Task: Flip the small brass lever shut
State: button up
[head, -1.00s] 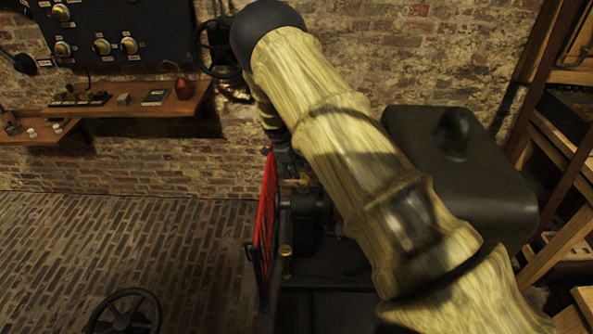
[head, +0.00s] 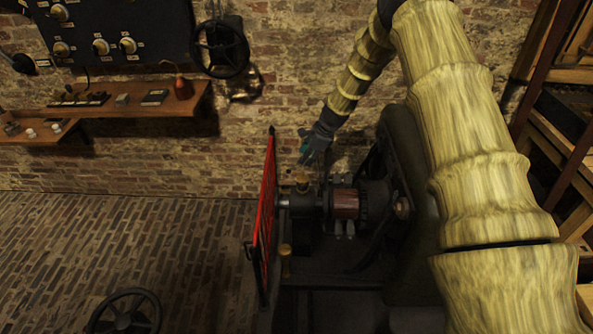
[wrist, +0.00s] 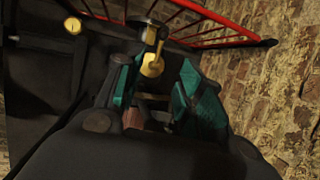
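A small brass lever-like piece (wrist: 152,66) shows in the wrist view just beyond my fingertips, on top of the dark machine. In the head view a brass fitting (head: 302,180) sits on the machine's shaft housing, just below my gripper (head: 309,152). My gripper also shows in the wrist view (wrist: 155,80), with its teal finger pads apart and nothing between them. The brass piece lies past the gap between the pads. I cannot tell whether a finger touches it. The lever's base is partly hidden by the fingers.
A red guard rail (head: 265,205) stands upright left of the shaft. Another brass fitting (head: 286,262) is lower down, near the rail. The brick wall is behind. A wall shelf (head: 160,105) and handwheel (head: 220,48) are at the upper left. The floor at left is mostly clear.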

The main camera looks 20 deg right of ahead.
aim_at(297, 173)
jog(key=shift+p+x, duration=0.85)
jog(key=shift+x, duration=4.45)
jog(key=shift+c, duration=0.5)
grip_shut()
